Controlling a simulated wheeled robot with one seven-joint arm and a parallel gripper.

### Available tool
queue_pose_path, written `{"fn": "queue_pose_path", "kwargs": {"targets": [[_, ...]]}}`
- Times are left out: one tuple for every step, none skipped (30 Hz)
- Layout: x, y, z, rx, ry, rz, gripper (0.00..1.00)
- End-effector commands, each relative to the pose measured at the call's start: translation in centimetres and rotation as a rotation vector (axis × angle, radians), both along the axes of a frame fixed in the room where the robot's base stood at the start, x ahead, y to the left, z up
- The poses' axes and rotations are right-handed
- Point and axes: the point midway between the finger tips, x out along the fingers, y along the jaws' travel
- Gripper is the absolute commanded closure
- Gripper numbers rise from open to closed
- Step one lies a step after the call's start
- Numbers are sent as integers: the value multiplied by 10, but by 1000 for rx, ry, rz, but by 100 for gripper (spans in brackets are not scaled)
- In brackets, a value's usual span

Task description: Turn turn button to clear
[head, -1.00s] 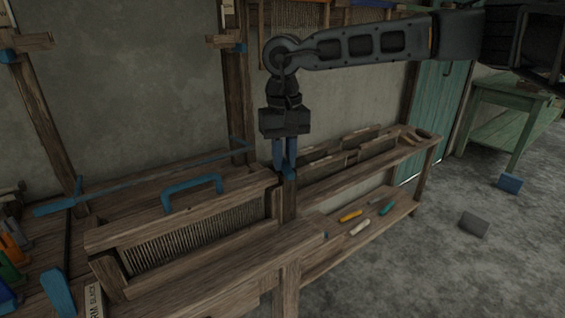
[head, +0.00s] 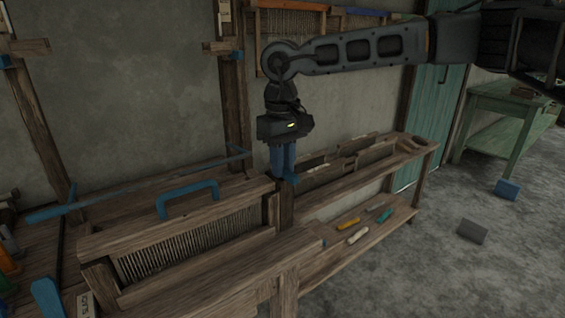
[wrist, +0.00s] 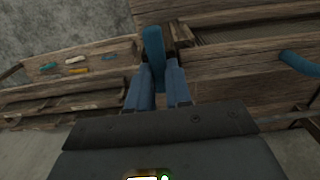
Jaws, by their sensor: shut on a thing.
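The blue turn button (head: 291,179) sits on top of the wooden post (head: 285,205) at the right end of the reed frame. It also shows in the wrist view (wrist: 153,45) as a rounded blue bar. My gripper (head: 284,172) points down from above the post, its blue fingers closed on the turn button. In the wrist view the two fingers (wrist: 162,78) lie on either side of the button's near end. The fingers hide part of the button in the head view.
The wooden batten with the reed (head: 195,248) and a blue handle (head: 188,198) stands left of the post. A long blue rod (head: 130,184) lies behind it. A shelf bench (head: 365,160) with several small tools stands to the right.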

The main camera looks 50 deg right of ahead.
Motion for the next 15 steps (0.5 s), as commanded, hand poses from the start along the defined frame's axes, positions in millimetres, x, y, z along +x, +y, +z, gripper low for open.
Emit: {"fn": "queue_pose_path", "kwargs": {"targets": [[1,-1,1,-2,-4,1,100],[1,-1,1,-2,-4,1,100],[1,-1,1,-2,-5,1,100],[1,-1,1,-2,-5,1,78],[1,-1,1,-2,-4,1,75],[1,-1,1,-2,-4,1,71],[1,-1,1,-2,-4,1,69],[1,-1,1,-2,-3,1,66],[1,0,1,-2,-3,0,62],[1,0,1,-2,-3,0,59],[1,0,1,-2,-3,0,56],[1,0,1,-1,-2,0,55],[1,0,1,-1,-2,0,55],[0,0,1,-1,-2,0,55],[0,0,0,-1,-2,0,55]]}}
